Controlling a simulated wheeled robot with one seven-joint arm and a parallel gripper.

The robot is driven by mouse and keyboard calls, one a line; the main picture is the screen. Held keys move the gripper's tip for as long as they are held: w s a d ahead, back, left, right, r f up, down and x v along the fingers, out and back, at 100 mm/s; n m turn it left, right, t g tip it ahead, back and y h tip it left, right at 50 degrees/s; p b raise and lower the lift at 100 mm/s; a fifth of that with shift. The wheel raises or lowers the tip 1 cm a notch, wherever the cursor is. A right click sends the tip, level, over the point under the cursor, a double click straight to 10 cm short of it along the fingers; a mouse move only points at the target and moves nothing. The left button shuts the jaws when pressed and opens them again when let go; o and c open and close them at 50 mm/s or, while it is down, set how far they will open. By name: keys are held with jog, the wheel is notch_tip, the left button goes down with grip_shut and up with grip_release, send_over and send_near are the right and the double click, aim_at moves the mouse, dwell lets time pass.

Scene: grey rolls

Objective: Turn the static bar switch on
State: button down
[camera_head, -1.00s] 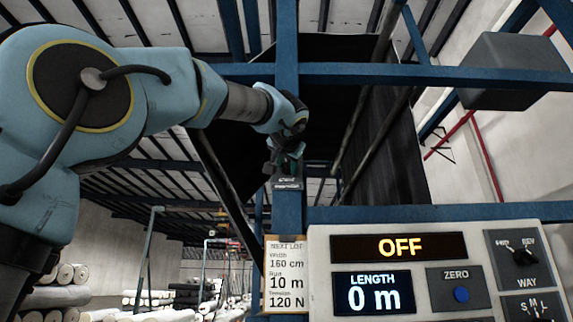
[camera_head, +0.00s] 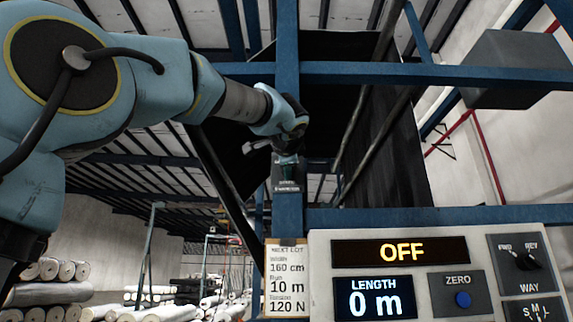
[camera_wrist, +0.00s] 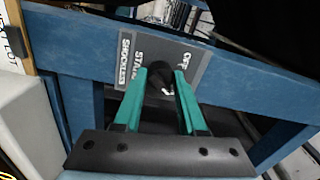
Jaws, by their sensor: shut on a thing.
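The static bar switch is a dark knob (camera_wrist: 160,77) on a grey plate (camera_wrist: 135,67) fixed to a blue post. In the head view my gripper (camera_head: 288,160) is at the plate (camera_head: 287,185) on the post, and the knob is hidden there.
Below right is a control panel (camera_head: 390,227) showing "OFF" and "LENGTH 0 m", with a blue ZERO button (camera_head: 462,298) and a WAY knob (camera_head: 527,260). A note card (camera_head: 287,278) hangs on the post. A blue crossbeam (camera_head: 430,75) passes above my gripper.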

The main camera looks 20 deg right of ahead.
jog(key=shift+m, duration=0.8)
jog(key=shift+c, duration=2.4)
grip_release()
jog(key=b+v, duration=0.3)
jog(key=v, duration=0.8)
jog(key=shift+b, duration=0.35)
jog(key=shift+w, duration=0.1)
